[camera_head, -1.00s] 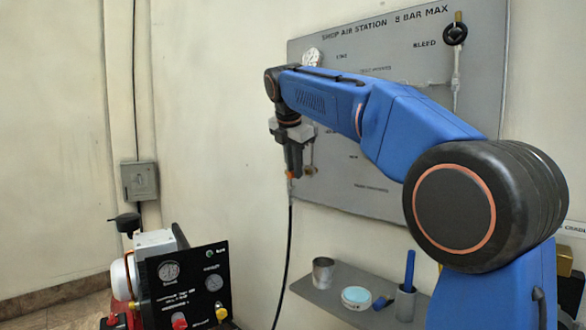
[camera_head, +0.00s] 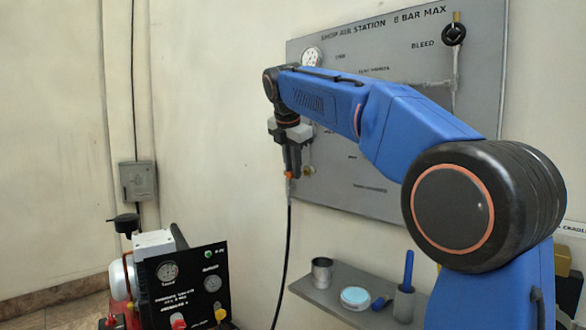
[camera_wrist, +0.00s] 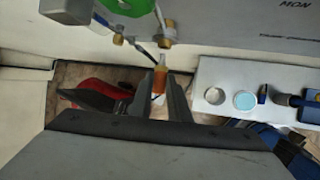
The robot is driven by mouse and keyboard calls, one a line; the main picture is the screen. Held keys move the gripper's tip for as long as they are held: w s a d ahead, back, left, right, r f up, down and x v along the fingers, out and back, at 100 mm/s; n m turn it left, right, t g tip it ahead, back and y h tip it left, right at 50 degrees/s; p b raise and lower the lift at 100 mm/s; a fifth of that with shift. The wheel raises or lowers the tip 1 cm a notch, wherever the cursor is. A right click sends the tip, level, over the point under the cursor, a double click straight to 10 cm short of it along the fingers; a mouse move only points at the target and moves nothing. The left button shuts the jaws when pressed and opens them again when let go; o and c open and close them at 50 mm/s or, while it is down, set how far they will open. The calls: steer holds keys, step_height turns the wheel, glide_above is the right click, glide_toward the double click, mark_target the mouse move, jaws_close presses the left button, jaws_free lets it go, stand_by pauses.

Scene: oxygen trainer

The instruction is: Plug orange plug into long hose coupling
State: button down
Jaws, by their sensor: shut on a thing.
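My gripper (camera_wrist: 158,92) is shut on the orange plug (camera_wrist: 159,80), which shows between the fingers in the wrist view with a pale tip pointing up the picture. In the head view my gripper (camera_head: 291,172) points down in front of the wall panel, with the orange plug (camera_head: 289,176) at its tips. A black hose (camera_head: 289,245) hangs below the tips in the head view; I cannot tell whether it joins the plug. I cannot make out which part is the long hose coupling.
The grey wall panel (camera_head: 390,120) stands behind my arm. A shelf (camera_head: 330,293) below it carries a metal cup (camera_head: 321,272), a round tin (camera_head: 355,297) and a holder (camera_head: 404,303) with a blue-handled tool. A gauge unit (camera_head: 185,285) stands at lower left.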

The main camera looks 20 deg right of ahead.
steer(key=shift+w+d, duration=0.4)
steer(key=shift+d, duration=0.25)
steer(key=shift+w+d, duration=0.35)
steer(key=shift+d, duration=0.25)
stand_by(0.8)
steer(key=c, duration=1.6)
jaws_free()
steer(key=v, duration=1.7)
steer(key=shift+s+r, duration=0.15)
steer(key=s+d+f+m, duration=0.2)
steer(key=s+f+m, duration=0.5)
steer(key=s+f, duration=0.5)
steer(key=s+d+f+m+y, duration=0.1)
steer(key=s+d+f+m, duration=0.2)
steer(key=s+f+m, duration=0.5)
steer(key=s+d+f+m+y, duration=0.1)
steer(key=s+f+m, duration=0.7)
steer(key=s+f, duration=0.8)
steer(key=shift+s+d+f, duration=0.15)
steer(key=shift+d+f, duration=0.1)
steer(key=shift+f, duration=2.2)
steer(key=shift+s+d+f, duration=0.1)
steer(key=shift+d+f, duration=0.15)
steer(key=shift+f, duration=2.2)
steer(key=shift+s+d+f, duration=0.15)
steer(key=shift+d+f, duration=0.1)
steer(key=shift+f, duration=2.2)
